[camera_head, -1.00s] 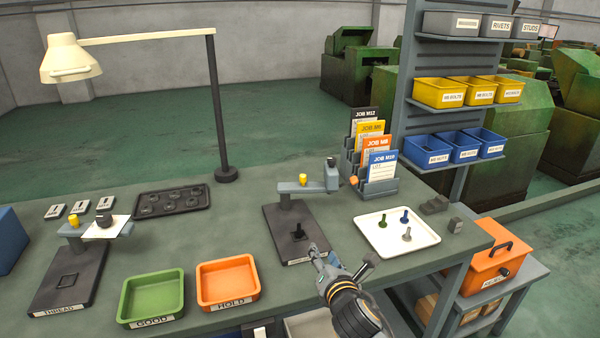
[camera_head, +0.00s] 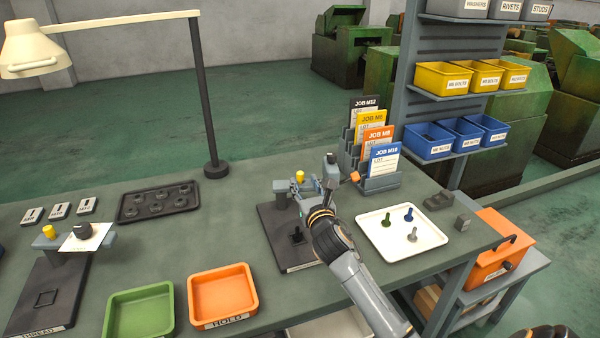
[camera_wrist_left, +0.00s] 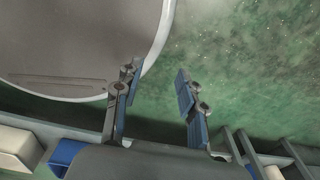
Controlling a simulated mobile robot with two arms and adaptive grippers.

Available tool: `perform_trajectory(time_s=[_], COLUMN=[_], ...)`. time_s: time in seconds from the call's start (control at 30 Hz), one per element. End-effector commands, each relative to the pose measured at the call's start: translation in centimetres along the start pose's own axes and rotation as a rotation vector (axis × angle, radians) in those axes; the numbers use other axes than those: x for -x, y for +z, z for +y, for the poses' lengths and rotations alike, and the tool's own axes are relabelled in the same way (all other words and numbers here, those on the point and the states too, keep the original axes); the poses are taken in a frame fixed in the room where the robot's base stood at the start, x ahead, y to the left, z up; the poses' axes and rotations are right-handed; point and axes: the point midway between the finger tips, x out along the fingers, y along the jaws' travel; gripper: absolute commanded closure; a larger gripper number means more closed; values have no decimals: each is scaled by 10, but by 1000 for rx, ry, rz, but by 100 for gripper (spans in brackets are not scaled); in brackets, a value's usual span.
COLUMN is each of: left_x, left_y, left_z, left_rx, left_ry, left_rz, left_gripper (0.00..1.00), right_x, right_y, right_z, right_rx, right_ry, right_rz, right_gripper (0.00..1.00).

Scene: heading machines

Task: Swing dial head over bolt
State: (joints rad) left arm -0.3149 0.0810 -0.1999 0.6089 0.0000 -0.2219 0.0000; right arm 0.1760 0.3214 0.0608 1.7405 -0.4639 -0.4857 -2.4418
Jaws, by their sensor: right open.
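The dark gauge base (camera_head: 270,222) stands on the bench with a dark bolt (camera_head: 297,235) upright on its front part. A grey swing arm with a yellow knob (camera_head: 299,177) sits at its back. The dial head (camera_head: 331,161) shows as a dark top at the arm's right end, to the back right of the bolt; my gripper partly hides it. My right gripper (camera_head: 312,186) is open beside the swing arm and dial head; contact cannot be told. My left gripper (camera_wrist_left: 157,84) is open and empty in the left wrist view.
A white tray (camera_head: 375,241) with several bolts lies right of the gauge. Job cards (camera_head: 385,160) stand behind it. An orange HOLD tray (camera_head: 222,283) and a green GOOD tray (camera_head: 138,310) are front left. A second gauge (camera_head: 42,290), marked THREAD, stands farther left. A lamp post (camera_head: 200,100) rises behind.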

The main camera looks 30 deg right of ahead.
Motion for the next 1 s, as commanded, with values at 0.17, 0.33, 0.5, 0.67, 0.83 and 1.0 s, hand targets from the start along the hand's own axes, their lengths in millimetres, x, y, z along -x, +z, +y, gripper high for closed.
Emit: perform_trajectory(time_s=[0.17, 0.33, 0.5, 0.67, 0.83, 1.0], left_x=[3, 4, 4, 4, 4, 4], left_y=[-11, -27, -28, -24, -18, -17], left_z=[-2, -4, -4, -3, -2, -2], left_rx=[0, 0, 0, 0, 0, 0], left_ry=[-2, -5, -5, -4, -3, -3], left_rz=[15, 40, 42, 36, 27, 25], left_gripper=[60, 60, 60, 60, 60, 60], right_x=[-33, -50, -56, -56, -56, -56], right_y=[2, 0, 0, 0, 0, 0], right_z=[1, 0, 0, 0, 0, 0], right_rx=[-3, -2, -2, -2, -1, -1], right_ry=[0, 0, 0, 1, 1, 1], right_rz=[-1, 0, 1, 0, 1, 1], right_gripper=[58, 58, 58, 58, 78, 100])
